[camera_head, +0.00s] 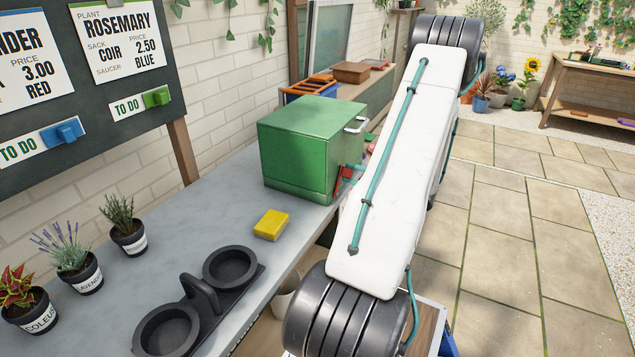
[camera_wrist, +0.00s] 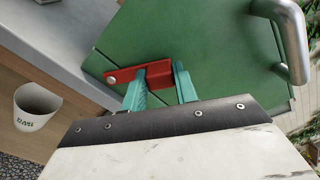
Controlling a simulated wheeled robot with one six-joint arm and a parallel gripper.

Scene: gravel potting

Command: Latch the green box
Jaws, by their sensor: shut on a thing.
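The green box (camera_head: 298,150) stands on the grey bench in the head view, with a metal handle (camera_head: 357,124) on its side. Its green panel (camera_wrist: 215,45) fills much of the wrist view, with the handle (camera_wrist: 291,40) at right. No gap shows around the panel. A red latch (camera_wrist: 128,75) lies across the panel near its edge, with a screw at its left end. My gripper (camera_wrist: 160,78) has its teal fingers shut on the latch's right part, one on each side. In the head view, my arm partly hides the latch (camera_head: 343,181).
A yellow block (camera_head: 271,224) and a black two-ring holder (camera_head: 205,300) stand on the bench (camera_head: 215,215) before the box. Potted plants (camera_head: 80,268) stand at left. A white pot (camera_wrist: 37,105) sits below the bench. The paved floor (camera_head: 500,220) at right is clear.

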